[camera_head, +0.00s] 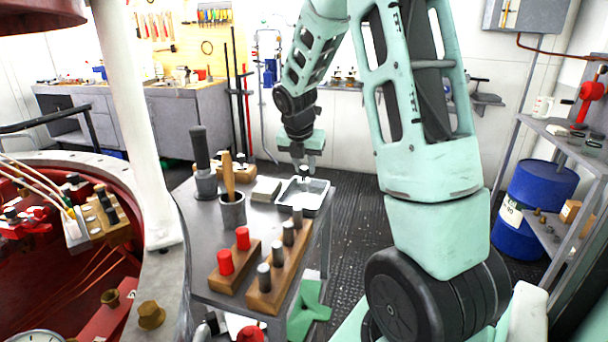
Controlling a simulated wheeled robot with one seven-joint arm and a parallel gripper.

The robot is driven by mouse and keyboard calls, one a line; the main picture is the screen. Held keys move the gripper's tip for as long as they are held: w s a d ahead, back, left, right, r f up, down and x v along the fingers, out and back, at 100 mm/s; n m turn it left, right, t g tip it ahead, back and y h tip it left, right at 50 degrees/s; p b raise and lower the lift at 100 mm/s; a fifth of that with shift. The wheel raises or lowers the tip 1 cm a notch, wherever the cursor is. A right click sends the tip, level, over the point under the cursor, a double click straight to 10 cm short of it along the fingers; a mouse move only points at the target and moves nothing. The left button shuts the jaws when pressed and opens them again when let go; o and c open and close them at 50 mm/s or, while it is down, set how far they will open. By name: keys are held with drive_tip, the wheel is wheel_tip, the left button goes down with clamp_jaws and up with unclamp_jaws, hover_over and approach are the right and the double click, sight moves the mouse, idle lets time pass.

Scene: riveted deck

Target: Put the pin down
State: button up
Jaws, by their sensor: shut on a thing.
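My gripper (302,166) points down above the far right part of a small grey metal table (211,222). It is shut on a small grey pin (304,173), whose lower end shows just below the fingers. The pin looks upright, over a shallow pale tray (324,203). I cannot tell whether the pin touches the tray floor. A long wooden block (280,270) holds several grey pins in a row. A shorter wooden block (232,273) beside it holds two red pins.
A grey cup with a wooden handle (232,207) and a dark-handled tool in a holder (204,182) stand on the left of the table. A pale flat block (266,190) lies just left of the tray. A white post (135,120) rises farther left.

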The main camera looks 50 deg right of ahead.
sight(304, 180)
drive_tip(key=shift+f, duration=1.1)
drive_tip(key=shift+f, duration=0.15)
drive_tip(key=o, duration=1)
